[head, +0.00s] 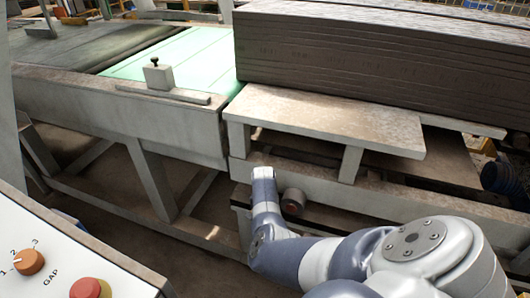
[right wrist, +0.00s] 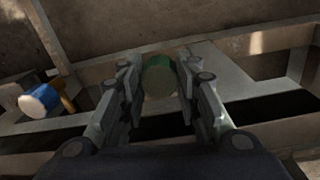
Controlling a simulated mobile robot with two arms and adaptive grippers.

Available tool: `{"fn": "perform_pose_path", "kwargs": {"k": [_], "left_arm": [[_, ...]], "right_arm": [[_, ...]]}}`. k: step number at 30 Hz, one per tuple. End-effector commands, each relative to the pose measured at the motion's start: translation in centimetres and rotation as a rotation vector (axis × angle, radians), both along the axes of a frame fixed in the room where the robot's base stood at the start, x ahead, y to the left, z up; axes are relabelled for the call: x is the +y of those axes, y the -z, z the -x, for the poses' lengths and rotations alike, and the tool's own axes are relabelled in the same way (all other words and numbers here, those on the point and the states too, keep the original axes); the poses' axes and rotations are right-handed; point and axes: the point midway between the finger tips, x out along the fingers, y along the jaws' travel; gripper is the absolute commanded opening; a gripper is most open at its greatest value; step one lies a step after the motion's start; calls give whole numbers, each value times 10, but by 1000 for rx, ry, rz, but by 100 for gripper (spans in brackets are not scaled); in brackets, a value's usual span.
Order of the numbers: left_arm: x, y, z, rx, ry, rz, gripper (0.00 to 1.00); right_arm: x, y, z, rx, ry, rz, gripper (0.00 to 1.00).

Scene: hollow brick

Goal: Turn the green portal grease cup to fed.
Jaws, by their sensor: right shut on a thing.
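Any pointer or marking on the cup is too dark to read. In the head view my right arm reaches down beside the frame below the conveyor's end. The green cup and the fingers are hidden there. My left gripper is in neither view.
A blue cup with a white face (right wrist: 38,101) sits left of the gripper. A stack of brown boards (head: 385,52) lies above a bench (head: 335,118). A control panel (head: 60,258) stands lower left.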

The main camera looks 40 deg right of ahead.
Motion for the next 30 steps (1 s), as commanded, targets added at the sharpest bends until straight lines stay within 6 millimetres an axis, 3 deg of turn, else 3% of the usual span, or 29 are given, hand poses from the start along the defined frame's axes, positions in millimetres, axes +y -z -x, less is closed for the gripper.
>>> {"fn": "perform_pose_path", "kwargs": {"k": [30], "left_arm": [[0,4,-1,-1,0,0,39]], "right_arm": [[-1,0,-1,-1,964,1,6]]}}
